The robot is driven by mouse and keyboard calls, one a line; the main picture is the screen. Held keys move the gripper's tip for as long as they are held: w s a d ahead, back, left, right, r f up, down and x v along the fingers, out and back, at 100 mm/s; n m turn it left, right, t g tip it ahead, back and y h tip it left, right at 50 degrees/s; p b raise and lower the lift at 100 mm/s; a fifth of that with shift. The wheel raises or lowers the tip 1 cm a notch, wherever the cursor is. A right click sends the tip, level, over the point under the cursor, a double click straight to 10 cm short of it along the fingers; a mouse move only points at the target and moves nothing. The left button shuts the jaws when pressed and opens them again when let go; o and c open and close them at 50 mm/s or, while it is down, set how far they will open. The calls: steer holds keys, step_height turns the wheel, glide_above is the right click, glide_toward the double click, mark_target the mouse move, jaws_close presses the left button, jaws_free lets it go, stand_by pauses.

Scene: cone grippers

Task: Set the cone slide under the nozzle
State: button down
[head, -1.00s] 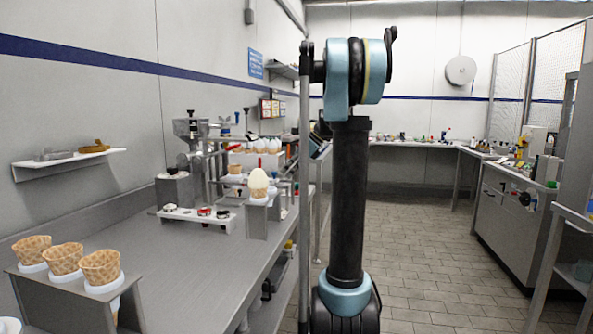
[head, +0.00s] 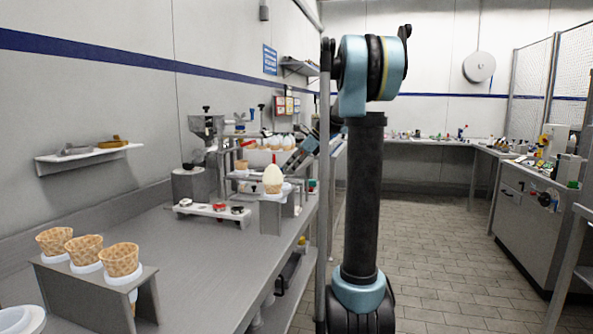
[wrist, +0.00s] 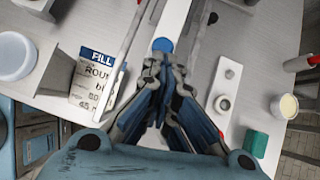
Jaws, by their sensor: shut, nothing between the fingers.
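In the wrist view, a white strip that looks like the cone slide (wrist: 176,18) runs away from me and has a round blue end (wrist: 163,45). My gripper (wrist: 162,62) is shut and empty, its fingertips close to that blue end; I cannot tell whether they touch. No cone shows on the strip. In the head view, the metal dispensing stand (head: 208,150) is at the back of the counter, but I cannot make out its nozzle clearly.
A holder with three waffle cones (head: 85,255) stands at the counter's near left. A cone with a pale scoop (head: 273,178) stands on a small stand. A fill label (wrist: 98,80), a plate with a ring (wrist: 224,90), a cream cup (wrist: 284,106) and a green block (wrist: 256,143) flank my gripper.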

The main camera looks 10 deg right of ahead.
stand_by(0.3)
steer(key=s+d+f+v, duration=0.1)
steer(key=d+f+v, duration=0.1)
steer(key=v, duration=1.1)
steer(key=s+a+f+n+h, duration=0.2)
steer(key=s+f+n, duration=0.4)
steer(key=s, duration=0.5)
steer(key=s+a+f+n+h, duration=0.2)
steer(key=s+f+n, duration=0.2)
steer(key=s+f, duration=0.45)
steer(key=s+d+f+n+h, duration=0.1)
steer(key=s+f+n+h, duration=0.1)
steer(key=s+f+n, duration=0.3)
steer(key=s+d+f+n+h, duration=0.1)
steer(key=s+f+n, duration=0.5)
steer(key=s+f, duration=0.7)
steer(key=shift+s+d+f+h, duration=0.3)
steer(key=shift+s+h, duration=0.1)
steer(key=shift+s, duration=0.15)
